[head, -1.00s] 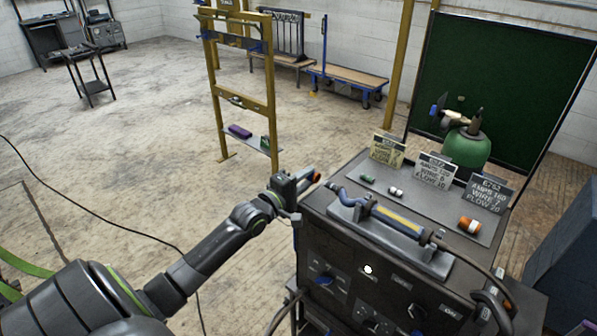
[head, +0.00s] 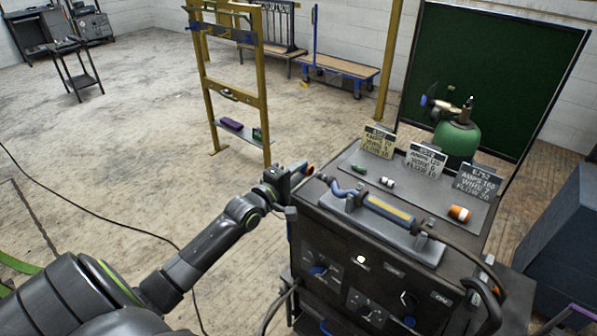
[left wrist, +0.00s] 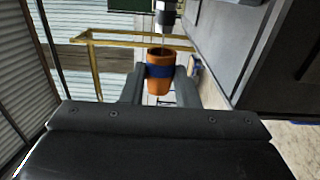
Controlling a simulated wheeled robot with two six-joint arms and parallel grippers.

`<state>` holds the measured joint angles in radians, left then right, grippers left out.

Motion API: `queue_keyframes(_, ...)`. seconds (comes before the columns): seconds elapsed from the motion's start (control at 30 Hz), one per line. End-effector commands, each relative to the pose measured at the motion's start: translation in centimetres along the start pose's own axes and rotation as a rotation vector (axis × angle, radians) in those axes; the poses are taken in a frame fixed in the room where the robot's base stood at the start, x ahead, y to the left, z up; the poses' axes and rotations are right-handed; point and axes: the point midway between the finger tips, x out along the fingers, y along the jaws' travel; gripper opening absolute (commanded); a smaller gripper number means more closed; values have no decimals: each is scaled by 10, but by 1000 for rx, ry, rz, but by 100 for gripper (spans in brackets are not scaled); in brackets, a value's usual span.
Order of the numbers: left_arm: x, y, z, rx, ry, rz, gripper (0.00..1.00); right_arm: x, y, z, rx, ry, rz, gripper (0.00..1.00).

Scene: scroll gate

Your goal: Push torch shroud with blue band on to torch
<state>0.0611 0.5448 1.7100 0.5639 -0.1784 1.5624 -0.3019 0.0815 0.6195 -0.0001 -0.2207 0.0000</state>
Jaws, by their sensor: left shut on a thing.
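The orange torch shroud with a blue band (left wrist: 158,72) sits between the fingers of my left gripper (left wrist: 160,80). The gripper is shut on it around the band. In the wrist view, the torch tip (left wrist: 165,14) shows above the shroud's open rim, roughly in line, with a thin wire pointing toward it. They look apart. In the head view, my left gripper (head: 298,172) is beside the left end of the machine top, and a bit of orange shroud (head: 310,169) shows close to the torch neck. The torch (head: 388,209), with a yellow-striped handle, lies in a grey holder. My right gripper is not in view.
The dark welding machine (head: 340,245) carries three label cards, such as the yellowish one (head: 379,142). Small green, white and orange-white pieces (head: 459,214) lie on its top tray. A green gas cylinder (head: 458,140) stands behind. Open floor lies left.

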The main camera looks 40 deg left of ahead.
Motion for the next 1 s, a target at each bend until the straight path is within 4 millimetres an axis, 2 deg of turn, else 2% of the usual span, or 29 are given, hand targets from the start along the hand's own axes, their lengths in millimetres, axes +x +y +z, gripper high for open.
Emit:
queue_keyframes(0.57,0,0,1,-1,0,0,0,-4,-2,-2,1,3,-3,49)
queue_keyframes(1.0,0,1,14,-1,0,0,0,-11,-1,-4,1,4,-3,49)
